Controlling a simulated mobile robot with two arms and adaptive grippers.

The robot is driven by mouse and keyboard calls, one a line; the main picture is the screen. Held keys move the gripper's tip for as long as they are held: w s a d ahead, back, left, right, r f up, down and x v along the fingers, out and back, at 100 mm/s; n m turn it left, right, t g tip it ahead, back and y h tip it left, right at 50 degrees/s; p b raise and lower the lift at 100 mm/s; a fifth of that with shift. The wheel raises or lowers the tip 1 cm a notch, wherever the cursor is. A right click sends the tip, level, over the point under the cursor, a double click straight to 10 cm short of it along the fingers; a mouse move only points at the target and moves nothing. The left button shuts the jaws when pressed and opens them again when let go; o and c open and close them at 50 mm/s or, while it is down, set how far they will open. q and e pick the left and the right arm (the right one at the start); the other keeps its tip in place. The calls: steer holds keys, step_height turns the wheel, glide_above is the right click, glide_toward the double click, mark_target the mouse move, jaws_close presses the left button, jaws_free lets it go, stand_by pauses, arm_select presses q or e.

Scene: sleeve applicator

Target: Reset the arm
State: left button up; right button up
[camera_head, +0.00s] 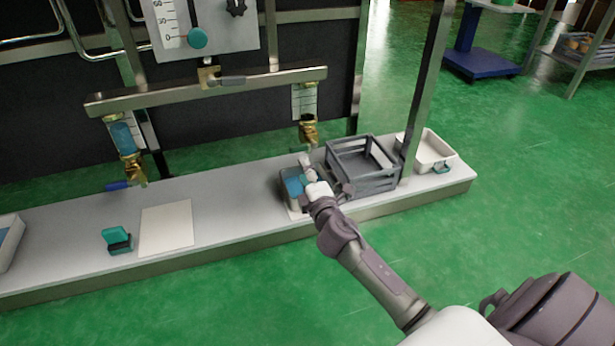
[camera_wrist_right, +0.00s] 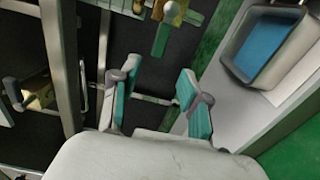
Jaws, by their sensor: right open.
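My right arm (camera_head: 375,275) reaches in from the lower right in the head view, over the right part of the bench. Its gripper (camera_head: 306,167) is at the small grey bin with blue contents (camera_head: 290,186), and partly hides it. In the right wrist view, my right gripper (camera_wrist_right: 158,103) is open with its teal-padded fingers apart and nothing between them. The bin with blue contents (camera_wrist_right: 262,45) is to the right of the fingers there, apart from them. My left gripper is not in view.
A grey crate (camera_head: 376,184) and a white tray (camera_head: 443,158) stand to the right on the bench (camera_head: 70,219). A metal frame with a crossbar (camera_head: 240,84) and brass valves (camera_head: 309,130) rises behind. A white sheet (camera_head: 166,227) and teal clip-like object (camera_head: 117,240) lie left.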

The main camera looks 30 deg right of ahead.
steer(key=shift+v, duration=0.85)
